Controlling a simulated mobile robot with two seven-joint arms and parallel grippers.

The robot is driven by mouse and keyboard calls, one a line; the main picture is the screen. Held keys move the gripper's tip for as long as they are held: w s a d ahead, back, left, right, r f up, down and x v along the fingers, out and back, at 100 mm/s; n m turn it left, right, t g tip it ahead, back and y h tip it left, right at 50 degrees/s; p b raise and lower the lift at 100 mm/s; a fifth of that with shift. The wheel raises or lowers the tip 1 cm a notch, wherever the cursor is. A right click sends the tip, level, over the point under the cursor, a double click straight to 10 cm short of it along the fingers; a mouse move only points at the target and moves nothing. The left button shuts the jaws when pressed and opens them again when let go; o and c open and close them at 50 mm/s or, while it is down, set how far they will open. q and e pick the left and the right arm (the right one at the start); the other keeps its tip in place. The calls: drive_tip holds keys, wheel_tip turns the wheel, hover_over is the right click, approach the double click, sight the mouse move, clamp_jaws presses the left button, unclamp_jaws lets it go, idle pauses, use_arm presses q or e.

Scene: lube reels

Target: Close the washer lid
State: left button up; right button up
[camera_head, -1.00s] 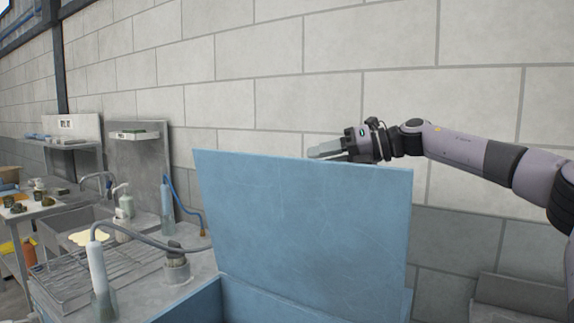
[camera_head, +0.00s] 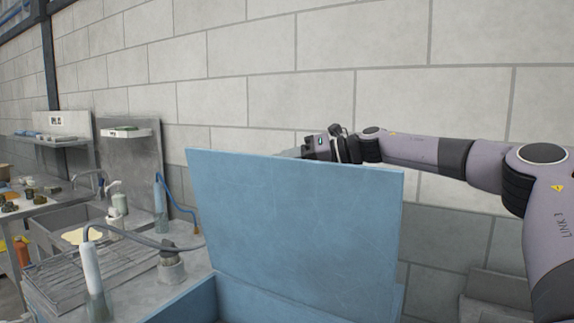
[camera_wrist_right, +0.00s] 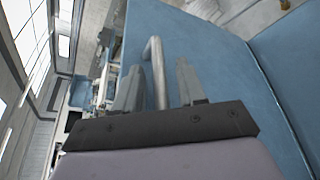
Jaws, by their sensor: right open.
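The blue washer lid (camera_head: 295,225) stands raised, a broad, scratched panel above the blue washer body (camera_head: 187,302). My right gripper (camera_head: 293,153) is at the lid's top edge, on its far side, and the lid hides part of it. In the right wrist view, the open fingers of my right gripper (camera_wrist_right: 158,82) point along the lid's blue surface (camera_wrist_right: 205,60). A bent grey metal bar (camera_wrist_right: 155,60) shows between the fingers; whether they touch it I cannot tell. My left gripper is not in view.
A pale block wall (camera_head: 400,40) rises behind the lid. A grey ledge (camera_head: 495,290) is at lower right.

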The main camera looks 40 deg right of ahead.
drive_tip(key=shift+c, duration=0.3)
clamp_jaws()
drive_tip(key=shift+a, duration=0.15)
